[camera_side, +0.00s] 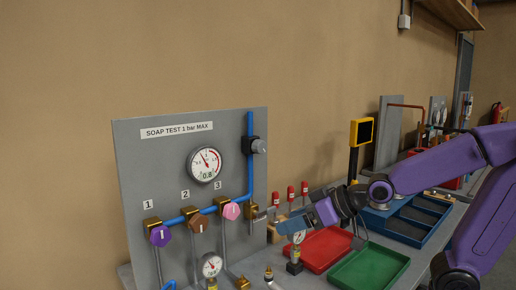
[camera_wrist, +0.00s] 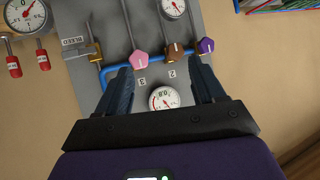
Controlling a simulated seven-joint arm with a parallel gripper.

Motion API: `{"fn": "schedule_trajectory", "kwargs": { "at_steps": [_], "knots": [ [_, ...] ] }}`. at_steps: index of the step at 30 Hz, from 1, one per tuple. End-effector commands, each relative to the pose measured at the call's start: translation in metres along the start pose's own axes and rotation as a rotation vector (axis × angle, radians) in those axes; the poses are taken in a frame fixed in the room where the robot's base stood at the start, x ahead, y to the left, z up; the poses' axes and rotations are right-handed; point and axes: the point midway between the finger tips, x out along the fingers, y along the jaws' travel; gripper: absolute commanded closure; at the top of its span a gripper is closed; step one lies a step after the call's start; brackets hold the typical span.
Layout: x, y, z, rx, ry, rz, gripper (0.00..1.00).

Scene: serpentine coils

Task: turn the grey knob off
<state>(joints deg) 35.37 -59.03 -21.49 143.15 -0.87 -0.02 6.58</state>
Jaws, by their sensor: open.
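The grey knob (camera_side: 260,146) sits on a black body at the upper right of the grey panel, beside the vertical blue pipe (camera_side: 250,180). I cannot make the grey knob out in the wrist view; my left-hand finger covers part of the pipe there. My gripper (camera_side: 284,224) is low and to the right of the panel in the side view, below the grey knob and apart from it. In the wrist view my gripper (camera_wrist: 161,66) is open and empty, its two dark blue fingers spread in front of the panel.
Purple (camera_side: 160,236), brown (camera_side: 199,225) and pink (camera_side: 231,211) knobs line the lower blue pipe. A gauge (camera_side: 204,164) is above them. Red (camera_side: 318,249) and green (camera_side: 368,268) trays lie right of the panel. Red-capped bottles (camera_side: 291,194) stand behind my gripper.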

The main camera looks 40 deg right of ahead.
Motion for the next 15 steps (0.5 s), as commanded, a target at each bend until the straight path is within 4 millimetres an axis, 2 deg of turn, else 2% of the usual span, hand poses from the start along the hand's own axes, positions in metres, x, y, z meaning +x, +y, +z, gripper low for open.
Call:
{"fn": "schedule_trajectory", "kwargs": {
  "at_steps": [3,9,15],
  "knots": [
    [-0.002,0.032,-0.037,0.068,0.167,0.082,0.32],
    [-0.023,0.079,-0.086,0.136,0.424,0.208,0.32],
    [-0.041,0.103,-0.11,0.155,0.564,0.278,0.32]
  ]
}}
